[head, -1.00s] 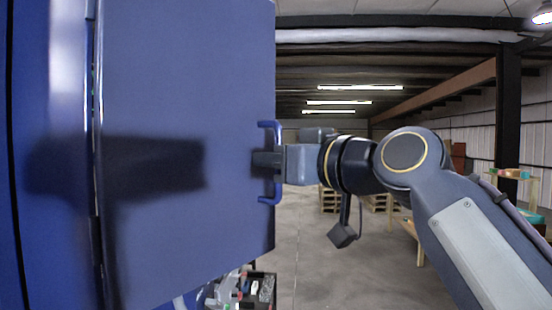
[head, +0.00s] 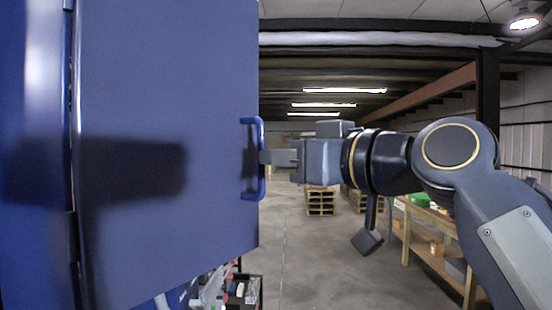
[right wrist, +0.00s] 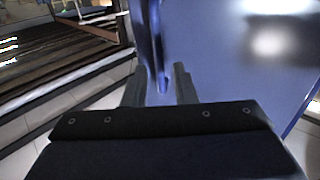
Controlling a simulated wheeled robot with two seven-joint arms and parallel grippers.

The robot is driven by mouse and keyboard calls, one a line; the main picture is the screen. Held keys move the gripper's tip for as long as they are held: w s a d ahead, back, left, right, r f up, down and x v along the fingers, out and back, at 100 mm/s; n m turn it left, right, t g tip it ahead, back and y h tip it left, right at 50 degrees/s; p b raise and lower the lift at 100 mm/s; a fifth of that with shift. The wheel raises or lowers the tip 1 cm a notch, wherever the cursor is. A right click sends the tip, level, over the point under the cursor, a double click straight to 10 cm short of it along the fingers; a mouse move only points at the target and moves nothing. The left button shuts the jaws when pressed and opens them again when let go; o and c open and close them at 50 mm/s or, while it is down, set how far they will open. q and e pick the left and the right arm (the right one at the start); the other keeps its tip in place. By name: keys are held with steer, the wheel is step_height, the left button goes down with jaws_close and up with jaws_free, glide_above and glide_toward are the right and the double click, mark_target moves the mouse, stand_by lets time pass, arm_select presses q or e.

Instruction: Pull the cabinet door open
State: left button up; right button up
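The blue cabinet door (head: 165,95) fills the left of the head view, with a narrow dark gap along its left edge. I cannot tell how far it stands open. Its blue bar handle (head: 260,180) is upright at the door's right edge, and it also shows in the right wrist view (right wrist: 159,60). My right gripper (head: 270,157) is just right of the handle, its fingertips close against the outer bar. In the right wrist view its fingers (right wrist: 159,88) are apart, with the handle's lower end between them in the picture and no grip on it. My left gripper is out of view.
A black bin of small items (head: 246,292) stands below the door. A wooden table (head: 440,225) is at the right, and pallets (head: 321,201) stand farther back. The concrete floor (head: 315,260) between is clear.

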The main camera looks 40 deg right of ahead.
steer(key=s, duration=0.3)
steer(key=shift+s, duration=0.2)
steer(key=shift+c, duration=0.2)
stand_by(0.3)
